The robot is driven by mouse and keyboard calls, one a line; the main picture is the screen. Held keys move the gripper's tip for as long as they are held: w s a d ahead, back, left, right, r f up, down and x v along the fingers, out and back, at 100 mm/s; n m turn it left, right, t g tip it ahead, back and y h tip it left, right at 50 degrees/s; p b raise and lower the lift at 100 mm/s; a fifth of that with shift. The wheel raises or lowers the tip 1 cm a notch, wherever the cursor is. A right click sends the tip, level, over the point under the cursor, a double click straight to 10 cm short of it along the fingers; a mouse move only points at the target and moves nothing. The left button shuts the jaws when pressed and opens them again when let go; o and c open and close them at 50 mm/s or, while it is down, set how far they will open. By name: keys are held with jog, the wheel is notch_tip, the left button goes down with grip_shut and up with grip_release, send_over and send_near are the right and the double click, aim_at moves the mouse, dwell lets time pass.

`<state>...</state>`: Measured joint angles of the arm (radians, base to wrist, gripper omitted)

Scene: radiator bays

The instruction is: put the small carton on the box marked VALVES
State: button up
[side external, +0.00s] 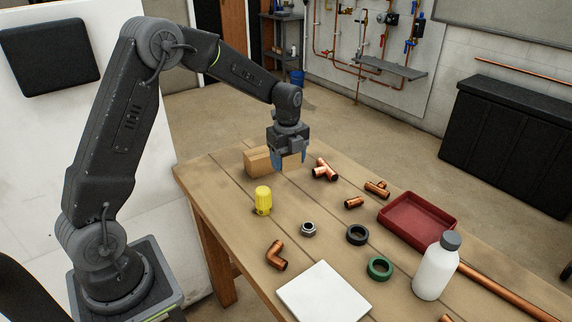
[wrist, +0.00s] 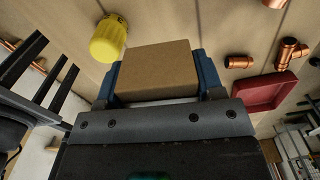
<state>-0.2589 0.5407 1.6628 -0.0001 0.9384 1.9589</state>
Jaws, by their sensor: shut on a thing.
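A small brown carton (wrist: 155,70) sits between the two blue fingers of my gripper (wrist: 155,82) in the wrist view. My gripper is shut on it. I cannot tell whether the carton touches the box or the table.
A yellow cylinder (side external: 263,201) stands in front of the box. Copper fittings (side external: 325,170), a steel nut (side external: 308,230), black and green rings, a red tray (side external: 417,220), a white bottle (side external: 437,267) and a white plate (side external: 323,293) are spread over the wooden table.

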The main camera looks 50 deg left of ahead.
jog(key=s+a+r+n, duration=0.1)
jog(key=s+a+r, duration=0.25)
jog(key=a, duration=0.75)
jog(key=s+a+r, duration=0.3)
jog(key=s+a, duration=0.1)
jog(key=a, duration=0.7)
send_over(261, 152)
notch_tip(261, 152, down, 7)
jog(key=shift+r, duration=0.15)
jog(key=shift+f, duration=2)
jog(key=shift+f, duration=0.2)
jog(key=o, duration=0.9)
jog(key=shift+o, duration=0.2)
